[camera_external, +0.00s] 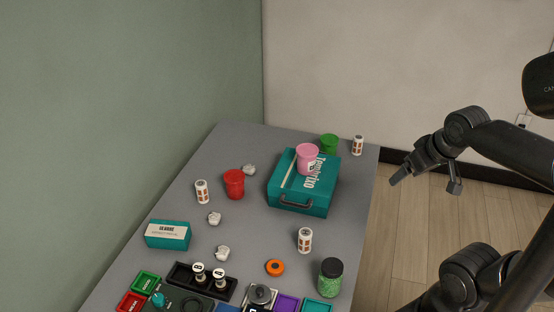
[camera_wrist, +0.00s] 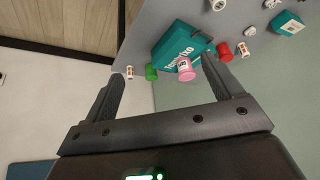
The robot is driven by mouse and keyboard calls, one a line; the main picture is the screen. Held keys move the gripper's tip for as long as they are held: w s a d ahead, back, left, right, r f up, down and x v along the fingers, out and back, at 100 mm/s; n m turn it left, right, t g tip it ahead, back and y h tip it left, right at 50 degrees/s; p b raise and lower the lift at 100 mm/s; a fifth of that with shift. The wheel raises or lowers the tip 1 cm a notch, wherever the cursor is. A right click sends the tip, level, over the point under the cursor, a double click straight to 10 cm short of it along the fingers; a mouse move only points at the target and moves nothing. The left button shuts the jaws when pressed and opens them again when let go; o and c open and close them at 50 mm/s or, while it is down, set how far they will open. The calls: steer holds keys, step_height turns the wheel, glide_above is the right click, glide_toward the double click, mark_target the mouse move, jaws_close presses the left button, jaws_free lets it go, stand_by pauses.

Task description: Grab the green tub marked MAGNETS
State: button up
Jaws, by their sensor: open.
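A green tub (camera_external: 329,143) stands on the grey table behind the teal case, which hides its lower part in the external view. In the wrist view the green tub (camera_wrist: 151,73) shows between the fingers, some distance beyond them. I cannot read any marking on it. My gripper (camera_external: 425,180) is open and empty, in the air to the right of the table, apart from everything. In the wrist view both fingers of my gripper (camera_wrist: 162,72) are spread wide.
The teal case (camera_external: 286,196) carries a pink tub (camera_external: 307,158), close to the green tub. A white-brown canister (camera_external: 357,145) stands to the green tub's right. A red tub (camera_external: 234,184) and a green jar (camera_external: 331,280) stand nearer the front. Air between gripper and table is clear.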

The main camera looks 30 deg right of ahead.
steer(key=shift+w, duration=0.1)
steer(key=w+d+r+m+g, duration=0.1)
steer(key=w+r, duration=0.2)
steer(key=w, duration=0.4)
steer(key=w+d+r+m, duration=0.1)
steer(key=w+r, duration=0.2)
steer(key=w, duration=0.4)
steer(key=m+g, duration=0.5)
glide_above(330, 138)
steer(key=f, duration=2.4)
steer(key=shift+s+f, duration=0.25)
steer(key=shift+s, duration=0.15)
steer(key=shift+w+d+f+m, duration=0.1)
steer(key=shift+f+m, duration=0.2)
steer(key=shift+f, duration=0.25)
step_height(330, 138, down, 5)
steer(key=shift+r, duration=0.15)
steer(key=shift+w+a+f, duration=0.15)
steer(key=shift+f, duration=1.25)
steer(key=shift+w+a+f, duration=0.1)
steer(key=shift+f, duration=1.25)
